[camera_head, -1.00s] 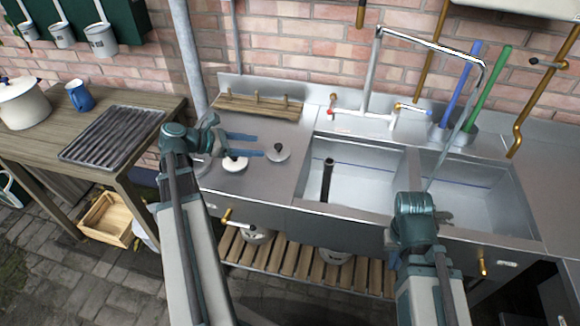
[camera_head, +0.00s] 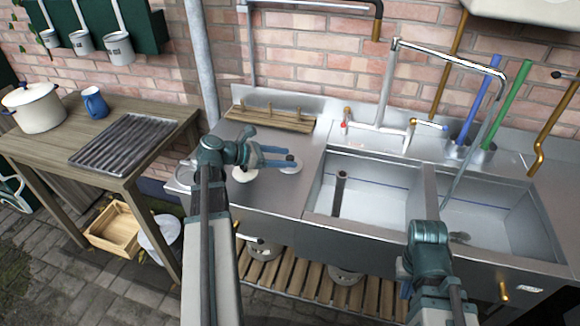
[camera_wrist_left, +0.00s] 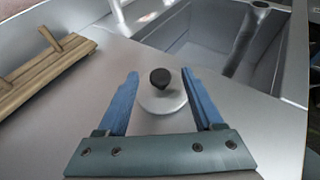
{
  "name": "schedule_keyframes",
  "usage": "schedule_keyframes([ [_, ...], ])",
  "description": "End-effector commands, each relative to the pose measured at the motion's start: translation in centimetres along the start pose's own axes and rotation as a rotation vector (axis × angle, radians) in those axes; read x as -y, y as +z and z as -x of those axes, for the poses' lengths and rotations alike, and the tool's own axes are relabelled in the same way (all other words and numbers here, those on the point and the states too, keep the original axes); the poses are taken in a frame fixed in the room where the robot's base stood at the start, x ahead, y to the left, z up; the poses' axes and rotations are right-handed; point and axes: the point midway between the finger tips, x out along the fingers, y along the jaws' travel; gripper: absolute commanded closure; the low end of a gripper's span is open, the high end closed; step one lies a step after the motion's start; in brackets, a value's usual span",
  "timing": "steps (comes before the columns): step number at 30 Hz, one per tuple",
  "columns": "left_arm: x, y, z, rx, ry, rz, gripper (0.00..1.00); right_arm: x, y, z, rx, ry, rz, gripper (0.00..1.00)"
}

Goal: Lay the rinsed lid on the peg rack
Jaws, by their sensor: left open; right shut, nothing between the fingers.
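The wooden peg rack (camera_head: 270,120), a slatted board with upright pegs, stands at the back of the steel counter; part of it shows in the left wrist view (camera_wrist_left: 45,72). My left gripper (camera_head: 286,163) is open, low over the counter in front of the rack. A pale grey lid (camera_wrist_left: 162,98) with a black knob lies between its blue fingers with gaps at both sides; it shows partly hidden in the head view (camera_head: 291,168).
A double sink with a left basin (camera_head: 375,190) and a right basin (camera_head: 500,225) lies right of the lids. A dark standpipe (camera_head: 340,192) rises in the left basin. A tall tap (camera_head: 393,90) stands behind. A wooden table (camera_head: 140,105) at left holds a pot and a blue mug.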

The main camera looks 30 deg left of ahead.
Motion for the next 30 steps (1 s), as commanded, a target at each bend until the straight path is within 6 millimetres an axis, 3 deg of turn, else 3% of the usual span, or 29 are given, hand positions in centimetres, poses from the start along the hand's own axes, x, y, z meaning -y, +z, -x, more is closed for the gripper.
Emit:
schedule_keyframes([
  [5, 0.0, -0.1, -0.5, 0.0, -0.001, 0.0, 0.32, 0.0, 0.0, -0.3, 0.0, 0.0, 0.0, 1.0],
  [15, 0.0, -0.2, -5.1, -0.001, -0.004, -0.002, 0.32, 0.2, -0.1, -2.1, 0.0, 0.0, 0.0, 1.0],
  [23, 0.0, 0.0, -5.5, 0.0, 0.0, 0.0, 0.32, 0.2, -0.1, -2.1, 0.0, 0.0, 0.0, 1.0],
  [30, 0.0, 0.0, -5.5, 0.0, 0.0, 0.0, 0.73, 0.2, -0.1, -2.1, 0.0, 0.0, 0.0, 1.0],
])
